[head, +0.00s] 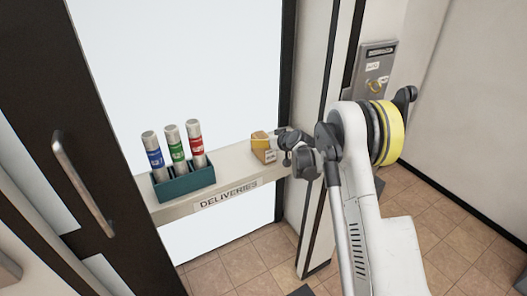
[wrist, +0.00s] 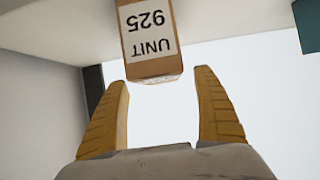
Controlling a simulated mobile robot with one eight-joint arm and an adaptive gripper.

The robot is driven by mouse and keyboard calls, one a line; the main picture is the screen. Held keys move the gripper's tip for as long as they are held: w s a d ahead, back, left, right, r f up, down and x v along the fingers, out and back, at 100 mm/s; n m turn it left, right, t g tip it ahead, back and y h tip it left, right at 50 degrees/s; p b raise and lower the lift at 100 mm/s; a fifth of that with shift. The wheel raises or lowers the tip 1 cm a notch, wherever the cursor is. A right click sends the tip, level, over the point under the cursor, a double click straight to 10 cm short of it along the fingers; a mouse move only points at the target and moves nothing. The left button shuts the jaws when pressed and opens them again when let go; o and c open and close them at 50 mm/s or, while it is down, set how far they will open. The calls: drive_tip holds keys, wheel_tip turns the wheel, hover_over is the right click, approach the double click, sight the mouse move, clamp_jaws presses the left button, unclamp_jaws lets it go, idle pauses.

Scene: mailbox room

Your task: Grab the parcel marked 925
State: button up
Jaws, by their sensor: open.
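The parcel marked 925 (wrist: 153,70) is a small brown box with a white label reading "UNIT 925", upside down in the wrist view. In the head view the parcel (head: 268,156) stands at the right end of the deliveries shelf (head: 170,212), partly hidden by my gripper. My gripper (wrist: 163,95) is open, its two yellow fingers apart and pointing toward the parcel. The parcel's near end shows centrally, just beyond the gap between the fingertips. In the head view my gripper (head: 270,140) is beside the parcel; whether they touch is unclear.
A teal holder (head: 184,184) with blue, green and red labelled tubes stands on the left of the shelf. A dark door with a metal handle (head: 84,184) is at the left. A metal panel (head: 374,68) is on the wall behind my arm. Tiled floor lies below.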

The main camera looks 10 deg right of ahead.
drive_tip(key=x, duration=0.2)
drive_tip(key=shift+w+a+f, duration=0.1)
drive_tip(key=shift+w+f, duration=0.05)
drive_tip(key=shift+f, duration=0.05)
drive_tip(key=shift+r, duration=0.1)
drive_tip(key=c, duration=1.5)
